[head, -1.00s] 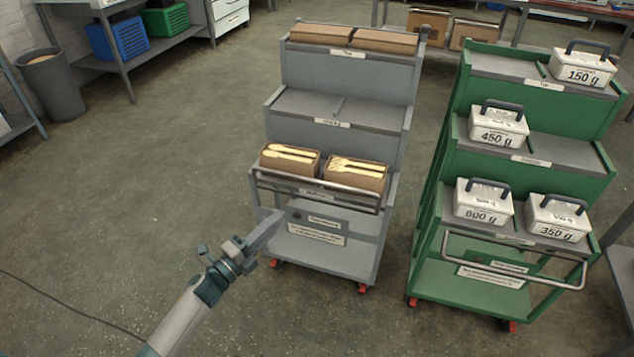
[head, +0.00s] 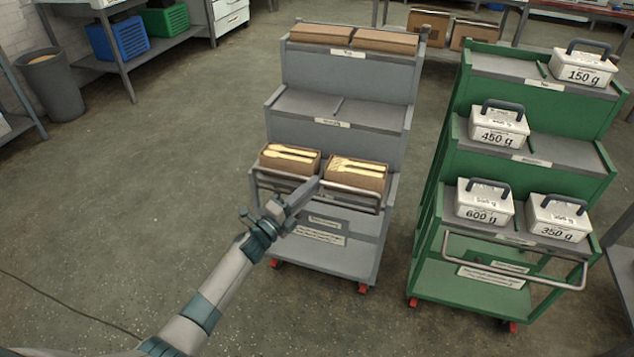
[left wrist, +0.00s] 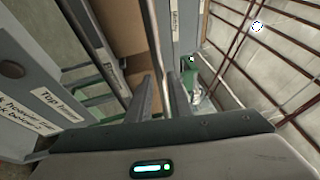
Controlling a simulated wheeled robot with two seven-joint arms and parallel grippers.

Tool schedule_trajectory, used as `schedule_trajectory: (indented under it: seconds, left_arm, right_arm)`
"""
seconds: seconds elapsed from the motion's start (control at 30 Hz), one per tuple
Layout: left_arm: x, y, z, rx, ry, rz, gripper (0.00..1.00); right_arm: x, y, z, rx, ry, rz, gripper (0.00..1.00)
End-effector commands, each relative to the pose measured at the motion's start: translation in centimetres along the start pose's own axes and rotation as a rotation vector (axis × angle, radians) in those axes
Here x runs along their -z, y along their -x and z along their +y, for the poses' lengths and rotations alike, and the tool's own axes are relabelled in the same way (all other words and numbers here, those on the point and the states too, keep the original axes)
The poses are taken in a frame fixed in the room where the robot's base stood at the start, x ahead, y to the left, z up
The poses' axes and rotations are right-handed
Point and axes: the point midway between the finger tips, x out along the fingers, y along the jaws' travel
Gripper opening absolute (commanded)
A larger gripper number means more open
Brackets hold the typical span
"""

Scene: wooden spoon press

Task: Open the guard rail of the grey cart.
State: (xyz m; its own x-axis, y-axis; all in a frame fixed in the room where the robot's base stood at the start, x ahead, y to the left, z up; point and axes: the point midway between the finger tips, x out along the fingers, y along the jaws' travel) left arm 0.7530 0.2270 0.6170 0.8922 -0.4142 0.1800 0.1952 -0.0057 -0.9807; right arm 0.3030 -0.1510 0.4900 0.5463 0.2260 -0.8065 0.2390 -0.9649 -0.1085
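The grey cart (head: 340,137) stands in the middle of the head view with three stepped shelves. Its guard rail (head: 352,189), a bare metal bar, runs across the front of the lowest shelf, before two boxes of wooden cutlery. My left gripper (head: 313,184) is at the middle of this rail. In the left wrist view the rail (left wrist: 153,45) runs between the two fingers of the left gripper (left wrist: 163,88), which stand apart with gaps beside the bar. Contact with the bar is not clear. My right gripper is in neither view.
The two cutlery boxes (head: 290,160) (head: 357,174) sit close behind the rail. A green cart (head: 535,146) with white weights stands to the right. Open floor (head: 150,190) lies to the left.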

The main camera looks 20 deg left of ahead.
Motion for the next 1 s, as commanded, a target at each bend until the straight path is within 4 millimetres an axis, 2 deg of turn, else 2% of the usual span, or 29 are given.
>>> schedule_trajectory:
  seconds: [0.1,0.23,0.63,0.67,0.7,0.73,1.0]
  left_arm:
    - [-0.1,-1.6,0.0,0.001,0.0,-0.001,0.18]
    - [-0.1,-2.6,0.0,0.001,0.001,-0.001,0.18]
    - [0.0,-3.0,0.0,-0.001,0.0,-0.001,0.18]
    - [0.0,-3.0,0.0,-0.001,0.0,-0.001,0.14]
    - [0.0,-3.0,0.0,-0.001,0.0,-0.001,0.04]
    - [0.0,-3.0,0.0,-0.001,0.0,-0.001,0.0]
    - [-0.1,-3.0,0.1,0.0,0.0,-0.001,0.0]
  right_arm:
    - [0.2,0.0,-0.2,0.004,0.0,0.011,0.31]
    - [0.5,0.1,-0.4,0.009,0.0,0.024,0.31]
    - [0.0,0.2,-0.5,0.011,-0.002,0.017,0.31]
    - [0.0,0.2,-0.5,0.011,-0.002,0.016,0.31]
    - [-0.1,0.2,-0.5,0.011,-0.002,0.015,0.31]
    - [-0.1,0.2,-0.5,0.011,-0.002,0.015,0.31]
    - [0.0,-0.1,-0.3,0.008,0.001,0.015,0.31]
